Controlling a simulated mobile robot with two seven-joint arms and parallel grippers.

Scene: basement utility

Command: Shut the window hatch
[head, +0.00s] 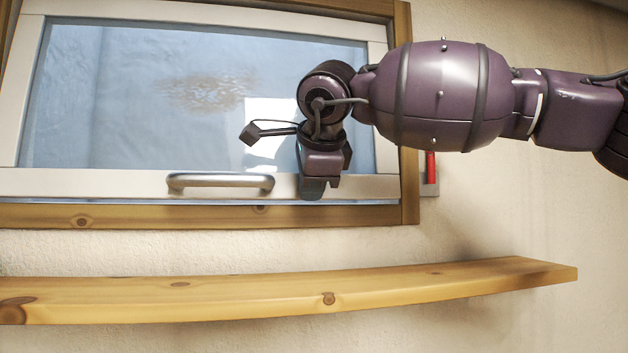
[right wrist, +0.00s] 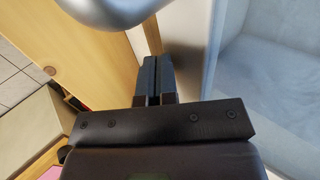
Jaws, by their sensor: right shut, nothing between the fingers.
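The window hatch has a white sash (head: 100,183) around a bluish pane (head: 120,100), set in a wooden frame (head: 150,215). A thin blue-grey strip shows along the sash's lower edge; I cannot tell how far it stands open. A silver bar handle (head: 220,181) is on its lower rail and shows at the top of the right wrist view (right wrist: 100,12). My right gripper (head: 318,188) is shut and empty, pointing down before the lower rail, right of the handle. In the right wrist view its closed fingers (right wrist: 153,80) are beside the pale sash (right wrist: 185,45); contact is unclear. My left gripper is out of view.
A long wooden shelf (head: 400,285) juts from the wall below the window. A red part on a grey bracket (head: 431,170) is on the wall right of the frame, partly behind my right arm.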

